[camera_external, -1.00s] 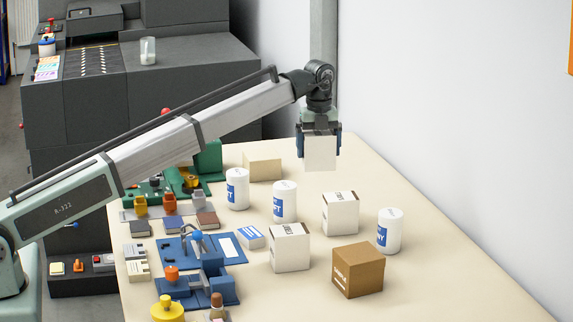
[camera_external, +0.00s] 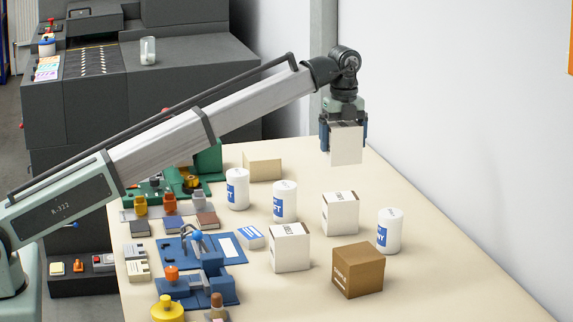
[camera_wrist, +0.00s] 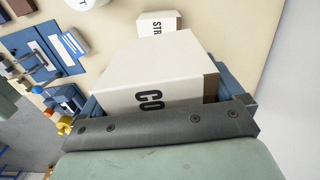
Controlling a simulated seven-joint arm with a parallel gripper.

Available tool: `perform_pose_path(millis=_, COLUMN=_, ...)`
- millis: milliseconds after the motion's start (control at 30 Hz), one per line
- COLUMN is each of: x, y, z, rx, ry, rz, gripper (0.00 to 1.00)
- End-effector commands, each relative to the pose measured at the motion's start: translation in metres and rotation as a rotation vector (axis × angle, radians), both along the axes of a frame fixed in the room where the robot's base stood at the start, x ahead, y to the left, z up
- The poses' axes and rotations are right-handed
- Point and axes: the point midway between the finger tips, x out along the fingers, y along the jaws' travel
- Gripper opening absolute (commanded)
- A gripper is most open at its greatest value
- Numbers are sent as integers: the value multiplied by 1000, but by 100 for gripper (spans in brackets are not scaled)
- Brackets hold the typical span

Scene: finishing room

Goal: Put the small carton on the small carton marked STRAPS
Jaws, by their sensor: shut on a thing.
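My gripper (camera_external: 343,140) is shut on a small white carton (camera_external: 346,148) and holds it upright, well above the table. In the wrist view the held carton (camera_wrist: 150,75) shows the letters "CO" and a brown strip on its right side.
Another white carton (camera_external: 290,250) and a brown carton (camera_external: 358,273) stand nearer. White tubs (camera_external: 389,233) (camera_external: 285,203) (camera_external: 237,190) flank the rear carton. A beige block (camera_external: 262,167) lies behind. Blue fixtures (camera_external: 205,265) fill the left. The table's right side is clear up to the wall.

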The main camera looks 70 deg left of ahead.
Motion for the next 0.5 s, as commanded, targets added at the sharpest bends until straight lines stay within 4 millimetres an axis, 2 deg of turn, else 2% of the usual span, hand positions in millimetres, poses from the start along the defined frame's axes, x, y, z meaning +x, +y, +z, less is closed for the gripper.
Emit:
perform_pose_path(millis=300, x=-1, y=0, z=-49, rx=0, ry=1, rz=0, gripper=56)
perform_pose_path(millis=500, x=0, y=0, z=-62, rx=0, ry=0, rz=-1, gripper=56)
